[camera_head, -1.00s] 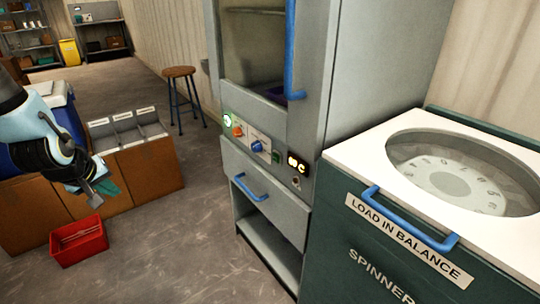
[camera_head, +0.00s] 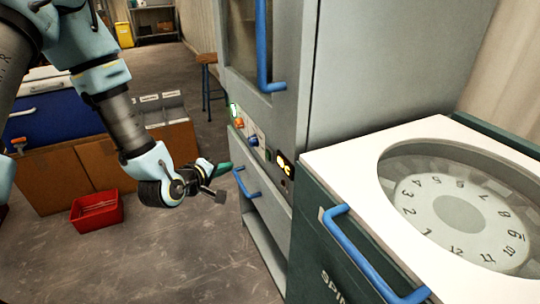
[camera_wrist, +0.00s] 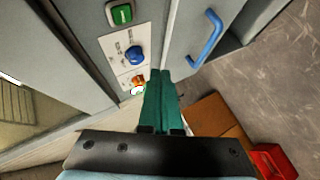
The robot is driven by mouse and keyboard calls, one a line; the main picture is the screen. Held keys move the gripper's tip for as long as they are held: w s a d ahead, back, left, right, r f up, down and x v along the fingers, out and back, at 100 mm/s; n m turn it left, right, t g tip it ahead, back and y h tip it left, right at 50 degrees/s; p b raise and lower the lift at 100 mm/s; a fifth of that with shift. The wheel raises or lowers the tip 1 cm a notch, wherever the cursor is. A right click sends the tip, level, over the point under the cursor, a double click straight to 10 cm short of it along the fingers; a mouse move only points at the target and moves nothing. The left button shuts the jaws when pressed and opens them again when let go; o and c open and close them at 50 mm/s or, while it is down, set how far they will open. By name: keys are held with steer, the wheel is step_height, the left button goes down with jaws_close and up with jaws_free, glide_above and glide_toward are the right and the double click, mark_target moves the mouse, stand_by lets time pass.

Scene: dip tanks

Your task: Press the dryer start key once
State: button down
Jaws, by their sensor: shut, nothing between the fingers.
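The dryer cabinet (camera_head: 288,60) is tall and grey, with a narrow control panel below its glass door. In the wrist view the panel (camera_wrist: 117,42) carries a green key (camera_wrist: 121,14), a blue knob (camera_wrist: 134,55) and an orange-red knob (camera_wrist: 138,80). The green key looks like the start key; I cannot read its label. My gripper (camera_head: 224,167) is shut and empty, in front of the cabinet. Its green fingers (camera_wrist: 160,75) appear beside the orange-red knob in the wrist view, apart from the green key.
A blue drawer handle (camera_head: 245,182) sticks out below the panel. The spinner (camera_head: 330,160) with a white top and blue handle stands at right. A red bin (camera_head: 97,210) lies on the floor by brown boxes (camera_head: 55,182). Open floor lies before the cabinet.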

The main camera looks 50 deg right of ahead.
mark_target(269, 155)
steer(key=shift+s+d, duration=0.1)
steer(key=shift+d, duration=0.05)
steer(key=s+d, duration=0.3)
steer(key=d, duration=0.5)
stand_by(0.5)
steer(key=shift+s+d, duration=0.15)
stand_by(1.8)
steer(key=shift+d, duration=0.25)
steer(key=shift+s+d, duration=0.2)
steer(key=shift+d, duration=0.2)
stand_by(0.7)
steer(key=shift+a, duration=0.1)
steer(key=shift+w+a, duration=0.25)
steer(key=shift+a, duration=0.45)
